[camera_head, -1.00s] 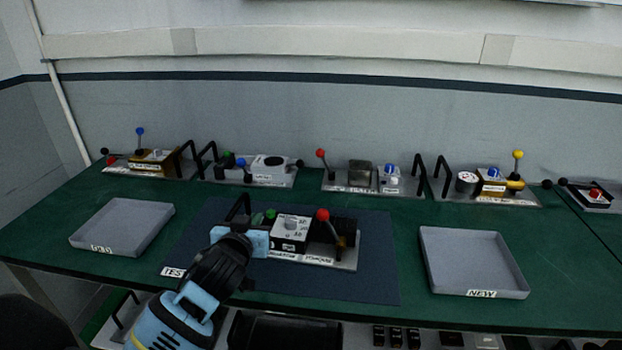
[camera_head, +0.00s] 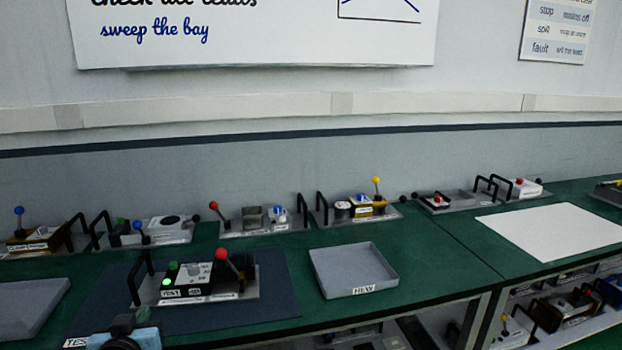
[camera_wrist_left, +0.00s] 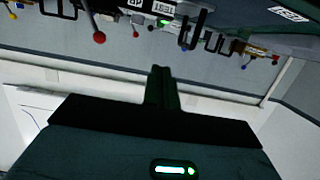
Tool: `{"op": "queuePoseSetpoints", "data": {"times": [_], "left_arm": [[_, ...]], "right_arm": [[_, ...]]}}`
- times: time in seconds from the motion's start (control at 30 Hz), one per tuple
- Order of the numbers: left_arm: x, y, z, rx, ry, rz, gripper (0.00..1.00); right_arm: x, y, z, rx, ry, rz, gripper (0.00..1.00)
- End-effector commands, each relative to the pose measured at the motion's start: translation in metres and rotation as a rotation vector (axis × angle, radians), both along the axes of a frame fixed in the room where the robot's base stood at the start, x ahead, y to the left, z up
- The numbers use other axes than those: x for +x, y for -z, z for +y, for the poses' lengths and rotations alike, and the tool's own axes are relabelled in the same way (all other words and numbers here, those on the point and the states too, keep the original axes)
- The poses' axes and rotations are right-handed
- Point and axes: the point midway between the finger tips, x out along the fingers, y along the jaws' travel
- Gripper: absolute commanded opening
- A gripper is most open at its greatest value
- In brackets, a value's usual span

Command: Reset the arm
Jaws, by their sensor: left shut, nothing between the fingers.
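My left gripper (camera_wrist_left: 161,75) is shut and empty in the left wrist view, its narrow dark fingers together. In the head view only part of my light-blue left arm and dark gripper (camera_head: 128,330) shows at the bottom left, in front of the unit and apart from it. The unit (camera_head: 205,280) sits on the dark blue test mat (camera_head: 270,290). It has a black handle, a red-knobbed lever (camera_head: 222,256) and a glowing green light (camera_head: 166,283). The unit also shows upside down in the left wrist view (camera_wrist_left: 140,6). My right gripper is out of view.
A grey tray labelled NEW (camera_head: 352,271) stands right of the mat; another grey tray (camera_head: 30,305) is cut off at the left. Several lever units line the bench's back edge. A white sheet (camera_head: 555,230) lies on the right-hand bench.

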Motion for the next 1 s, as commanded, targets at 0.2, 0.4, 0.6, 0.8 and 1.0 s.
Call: {"op": "queuePoseSetpoints", "data": {"times": [0.2, 0.4, 0.6, 0.8, 1.0], "left_arm": [[-0.031, 0.074, -0.024, 0.016, 0.095, 0.12, 0.0], [-0.081, 0.151, -0.052, 0.022, 0.202, 0.237, 0.0], [-0.17, 0.237, -0.087, 0.006, 0.322, 0.369, 0.0], [-0.259, 0.288, -0.114, -0.014, 0.395, 0.458, 0.0], [-0.302, 0.305, -0.124, -0.02, 0.419, 0.491, 0.0]], "right_arm": [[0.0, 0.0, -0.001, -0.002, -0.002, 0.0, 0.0], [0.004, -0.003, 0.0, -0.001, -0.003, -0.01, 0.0], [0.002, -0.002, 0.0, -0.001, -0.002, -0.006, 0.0], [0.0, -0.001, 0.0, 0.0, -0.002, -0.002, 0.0], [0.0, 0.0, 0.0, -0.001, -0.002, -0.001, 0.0]]}}
